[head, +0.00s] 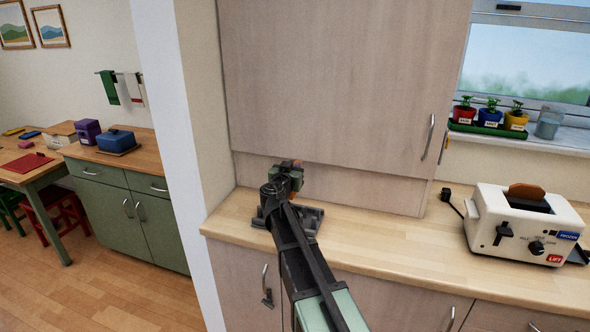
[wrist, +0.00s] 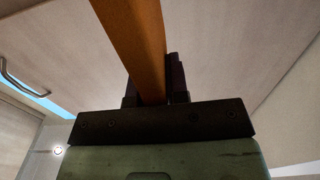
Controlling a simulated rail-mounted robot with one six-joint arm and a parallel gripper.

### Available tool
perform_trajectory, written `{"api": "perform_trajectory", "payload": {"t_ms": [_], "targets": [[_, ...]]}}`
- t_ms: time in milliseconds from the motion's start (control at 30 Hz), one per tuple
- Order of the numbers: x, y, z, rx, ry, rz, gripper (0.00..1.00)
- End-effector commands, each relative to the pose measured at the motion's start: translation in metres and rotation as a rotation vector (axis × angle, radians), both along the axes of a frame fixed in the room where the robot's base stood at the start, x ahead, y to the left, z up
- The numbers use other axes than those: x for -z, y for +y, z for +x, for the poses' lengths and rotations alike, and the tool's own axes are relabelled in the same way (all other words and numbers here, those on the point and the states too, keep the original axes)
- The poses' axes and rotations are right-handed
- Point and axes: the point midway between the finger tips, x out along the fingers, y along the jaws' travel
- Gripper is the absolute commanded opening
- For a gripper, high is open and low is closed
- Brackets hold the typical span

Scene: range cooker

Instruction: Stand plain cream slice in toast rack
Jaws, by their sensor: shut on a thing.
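My gripper (head: 290,172) is raised above the left end of the worktop, in front of the wall cupboard. It is shut on a slice (wrist: 134,35), which shows in the wrist view as an orange-brown strip between the dark fingers. I cannot see a cream face on it. In the head view the slice is mostly hidden by the gripper. A dark grey slotted object, apparently the toast rack (head: 311,221), stands on the worktop below my gripper, partly hidden by my arm. A brown slice (head: 526,191) sticks up from the white toaster (head: 490,228) at right.
The pale worktop (head: 400,252) is clear between the rack and the toaster. The wall cupboard (head: 335,80) hangs close behind my gripper. Potted plants (head: 490,108) stand on the windowsill.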

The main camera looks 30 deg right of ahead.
Motion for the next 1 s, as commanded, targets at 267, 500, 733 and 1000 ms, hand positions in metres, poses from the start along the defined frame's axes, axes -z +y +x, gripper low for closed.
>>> {"api": "perform_trajectory", "payload": {"t_ms": [267,500,733,1000], "targets": [[0.032,0.0,0.0,0.001,0.0,0.0,0.0],[0.056,0.0,0.0,0.001,0.0,0.0,0.0],[0.057,0.0,0.0,0.001,0.0,0.0,0.0],[0.056,0.0,0.0,0.001,0.0,0.0,0.0]]}}
